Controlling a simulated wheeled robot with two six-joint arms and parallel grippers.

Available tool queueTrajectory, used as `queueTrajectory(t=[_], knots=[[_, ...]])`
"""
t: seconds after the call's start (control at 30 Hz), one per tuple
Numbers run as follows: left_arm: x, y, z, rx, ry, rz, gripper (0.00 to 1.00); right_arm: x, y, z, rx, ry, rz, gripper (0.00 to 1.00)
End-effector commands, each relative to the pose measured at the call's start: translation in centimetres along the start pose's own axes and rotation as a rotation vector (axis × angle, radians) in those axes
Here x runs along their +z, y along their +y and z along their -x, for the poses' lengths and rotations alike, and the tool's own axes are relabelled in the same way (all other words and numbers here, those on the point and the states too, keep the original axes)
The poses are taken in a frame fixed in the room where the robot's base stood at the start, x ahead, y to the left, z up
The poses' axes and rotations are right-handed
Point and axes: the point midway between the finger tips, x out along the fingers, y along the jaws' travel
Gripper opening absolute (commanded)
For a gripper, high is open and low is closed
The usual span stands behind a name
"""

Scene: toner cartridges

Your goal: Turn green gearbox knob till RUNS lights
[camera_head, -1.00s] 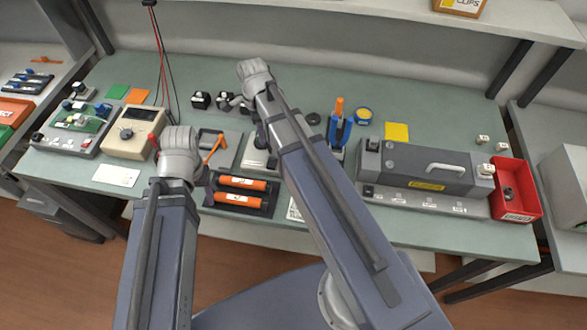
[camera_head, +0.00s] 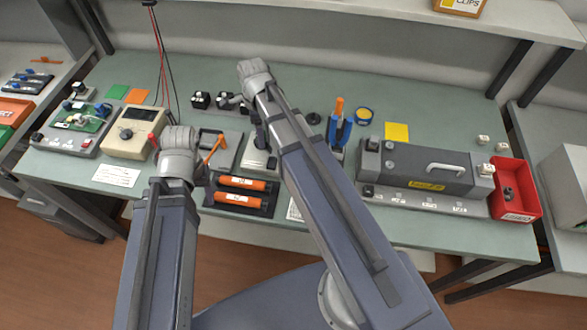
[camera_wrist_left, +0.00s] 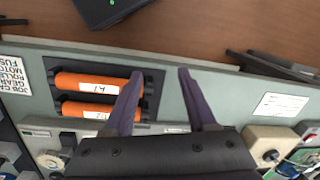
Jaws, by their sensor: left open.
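My left gripper (camera_wrist_left: 160,95) is open in the left wrist view, two dark fingers apart with nothing between them, near the bench's front edge beside the orange cartridges. In the head view its wrist (camera_head: 177,150) hides most of it. A grey machine (camera_head: 425,165) with a handle and a row of labels stands at the right of the bench. I cannot make out a green gearbox knob or a RUNS light on it. My right arm reaches over the middle of the bench, and its wrist (camera_head: 254,75) hides its gripper.
Orange cartridges (camera_head: 242,183) lie in a dark tray at the front. A beige meter box (camera_head: 137,132) and a grey unit with a green board (camera_head: 82,122) stand at left. A red bin (camera_head: 524,180) sits right of the machine. A blue holder (camera_head: 339,132) stands behind.

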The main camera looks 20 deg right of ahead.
Motion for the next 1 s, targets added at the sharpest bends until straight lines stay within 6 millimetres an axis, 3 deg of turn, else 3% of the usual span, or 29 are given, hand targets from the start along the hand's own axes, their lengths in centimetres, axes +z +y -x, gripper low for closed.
queueTrajectory(t=[0.17, 0.5, 0.8, 1.0], knots=[[0.00, 0.00, 0.00, 0.000, 0.000, 0.000, 0.57, 0.00, 0.00, 0.00, 0.000, 0.000, 0.099, 0.75], [0.00, 0.00, 0.00, 0.000, 0.000, 0.000, 0.57, 0.00, 0.01, 0.00, 0.000, 0.000, 0.539, 0.75], [0.00, 0.00, 0.00, 0.000, 0.000, 0.000, 0.57, 0.00, 0.01, 0.00, 0.000, 0.000, 0.624, 0.75], [0.00, 0.00, 0.00, 0.000, 0.000, 0.000, 0.57, -0.01, 0.01, 0.00, 0.000, 0.000, 0.876, 0.75]])
